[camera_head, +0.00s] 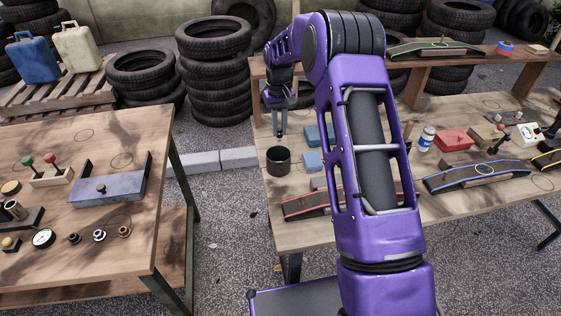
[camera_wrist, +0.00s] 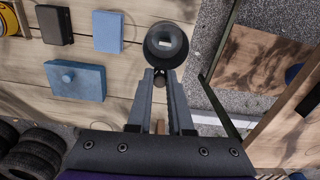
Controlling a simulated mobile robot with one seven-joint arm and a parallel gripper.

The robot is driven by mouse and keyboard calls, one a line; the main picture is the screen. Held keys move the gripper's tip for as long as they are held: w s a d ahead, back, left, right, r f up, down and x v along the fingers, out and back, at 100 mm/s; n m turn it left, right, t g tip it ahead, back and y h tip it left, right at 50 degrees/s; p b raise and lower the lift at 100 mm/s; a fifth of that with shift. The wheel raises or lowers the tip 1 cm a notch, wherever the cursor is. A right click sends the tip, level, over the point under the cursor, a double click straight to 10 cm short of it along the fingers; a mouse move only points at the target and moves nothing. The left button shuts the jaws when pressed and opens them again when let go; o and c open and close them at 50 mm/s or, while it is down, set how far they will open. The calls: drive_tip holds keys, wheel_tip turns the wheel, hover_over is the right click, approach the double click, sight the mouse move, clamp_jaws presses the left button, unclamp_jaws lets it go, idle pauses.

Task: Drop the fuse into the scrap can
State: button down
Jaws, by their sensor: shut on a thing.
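The scrap can (camera_head: 278,163) is a dark, open-topped cylinder at the left edge of the right-hand workbench. In the wrist view its round mouth (camera_wrist: 153,51) lies just beyond my fingertips, with a small pale thing inside. My gripper (camera_head: 280,132) points down above the can in the head view. In the wrist view my gripper (camera_wrist: 160,80) has its fingers closed on a small dark piece with a rounded end, apparently the fuse (camera_wrist: 160,78). Most of that piece is hidden by the fingers, and it is too small to make out in the head view.
A blue box with a knob (camera_wrist: 75,80) and a flat blue block (camera_wrist: 108,31) lie near the can. The bench edge is close beside it. A separate left bench (camera_head: 130,130) stands across a gap. My arm hides part of the right bench.

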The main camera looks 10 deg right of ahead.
drive_tip(key=shift+f+b, duration=0.95)
drive_tip(key=shift+f, duration=1.85)
drive_tip(key=c, duration=0.7)
unclamp_jaws()
drive_tip(key=shift+c, duration=0.2)
drive_tip(key=shift+r, duration=0.1)
wheel_tip(320, 180, up, 17)
drive_tip(key=p, duration=0.1)
drive_tip(key=shift+r, duration=0.15)
